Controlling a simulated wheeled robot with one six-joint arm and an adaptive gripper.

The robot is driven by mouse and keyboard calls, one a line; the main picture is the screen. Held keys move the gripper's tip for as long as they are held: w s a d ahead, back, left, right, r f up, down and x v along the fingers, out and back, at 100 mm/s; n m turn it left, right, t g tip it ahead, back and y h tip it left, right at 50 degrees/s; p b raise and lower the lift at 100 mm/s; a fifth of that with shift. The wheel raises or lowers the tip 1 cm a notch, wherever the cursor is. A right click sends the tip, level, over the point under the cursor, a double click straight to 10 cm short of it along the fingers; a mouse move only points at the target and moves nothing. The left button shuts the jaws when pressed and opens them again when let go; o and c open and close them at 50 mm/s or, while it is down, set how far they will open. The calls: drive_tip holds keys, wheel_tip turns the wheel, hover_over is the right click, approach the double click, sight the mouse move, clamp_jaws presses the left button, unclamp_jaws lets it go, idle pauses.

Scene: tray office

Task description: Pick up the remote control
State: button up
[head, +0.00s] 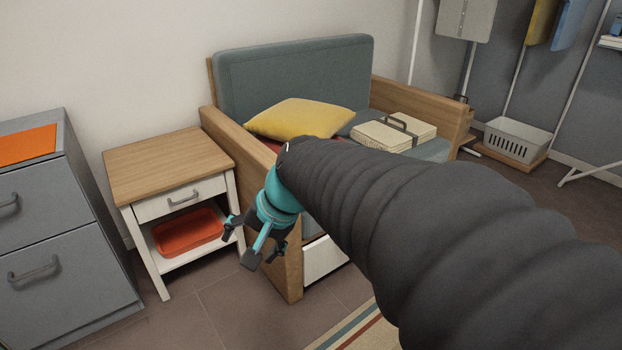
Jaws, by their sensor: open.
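I cannot make out a remote control anywhere in the head view. My gripper (256,244), teal with dark fingers, is open and points downward. It hangs in front of the wooden left armrest of the armchair (293,235), to the right of the small side table (165,165). I see nothing held between its fingers. My dark sleeved arm hides much of the chair's front and seat.
The side table's wooden top is bare; its drawer is closed and an orange tray (187,230) sits on the shelf below. A grey cabinet (60,230) stands at left. A yellow cushion (300,118) and a beige case (384,136) lie on the chair.

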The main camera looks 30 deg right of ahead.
drive_tip(key=w+d+f+m+t+y+b, duration=0.1)
drive_tip(key=w+d+f+m+t, duration=0.15)
drive_tip(key=w+d+m, duration=0.55)
drive_tip(key=w+d+f+m+t+b, duration=0.1)
drive_tip(key=w+d+f+m+t, duration=0.15)
drive_tip(key=w+d+m, duration=0.6)
drive_tip(key=w+d+f+m+t+h, duration=0.15)
drive_tip(key=d+f+m, duration=0.25)
drive_tip(key=d, duration=0.5)
drive_tip(key=d+f+m+t+h, duration=0.1)
drive_tip(key=d+f+m+h, duration=0.2)
drive_tip(key=d, duration=0.5)
drive_tip(key=w+d+f+m+t, duration=0.1)
drive_tip(key=d+f+m, duration=0.3)
drive_tip(key=d, duration=0.5)
drive_tip(key=x, duration=0.7)
drive_tip(key=shift+a+b, duration=0.15)
drive_tip(key=shift+b, duration=0.25)
drive_tip(key=shift+x, duration=3.05)
drive_tip(key=shift+r, duration=0.1)
drive_tip(key=c, duration=1.3)
